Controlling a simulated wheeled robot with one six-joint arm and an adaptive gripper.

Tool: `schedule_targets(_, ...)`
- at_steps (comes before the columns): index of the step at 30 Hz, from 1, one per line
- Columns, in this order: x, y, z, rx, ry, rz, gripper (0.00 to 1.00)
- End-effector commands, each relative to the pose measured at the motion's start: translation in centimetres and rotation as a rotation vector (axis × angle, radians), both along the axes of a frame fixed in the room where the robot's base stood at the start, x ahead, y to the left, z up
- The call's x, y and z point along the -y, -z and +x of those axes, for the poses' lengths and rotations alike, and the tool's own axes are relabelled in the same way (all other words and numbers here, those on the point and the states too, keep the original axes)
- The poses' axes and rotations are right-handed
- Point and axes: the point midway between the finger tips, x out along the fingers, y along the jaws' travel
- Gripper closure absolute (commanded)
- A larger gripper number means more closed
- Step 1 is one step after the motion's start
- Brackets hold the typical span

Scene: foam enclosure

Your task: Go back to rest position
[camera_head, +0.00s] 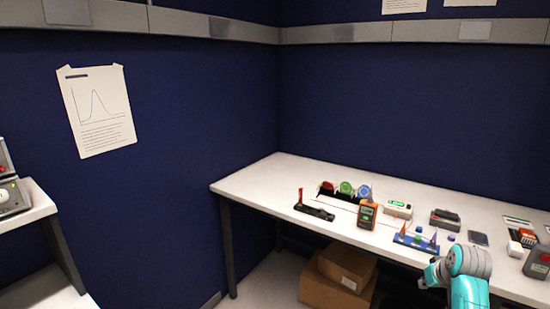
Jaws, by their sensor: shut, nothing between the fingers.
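My arm (467,275), teal and light grey, rises at the lower right in front of the white bench (262,180). Its rounded joint overlaps the bench's front edge. My gripper does not show in this view, so its fingers and anything near them are hidden from me. No held object is visible.
Bench items include an orange handheld meter (367,214), a blue stand with coloured cones (416,241), a black rail with a red post (314,209), and colored discs (346,188). Cardboard boxes (338,281) sit below. Another white table (35,203) stands left. The bench's left end is clear.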

Motion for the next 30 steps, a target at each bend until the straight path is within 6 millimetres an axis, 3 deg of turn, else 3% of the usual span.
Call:
schedule_targets(8, -4.4, 8.5, -3.7, 0.065, 0.011, -0.009, 1.00)
schedule_targets(15, -8.4, 14.7, -8.6, 0.139, 0.021, -0.023, 1.00)
schedule_targets(21, -11.7, 18.5, -13.6, 0.200, 0.026, -0.032, 1.00)
schedule_targets(30, -16.1, 21.7, -22.3, 0.293, 0.025, -0.045, 1.00)
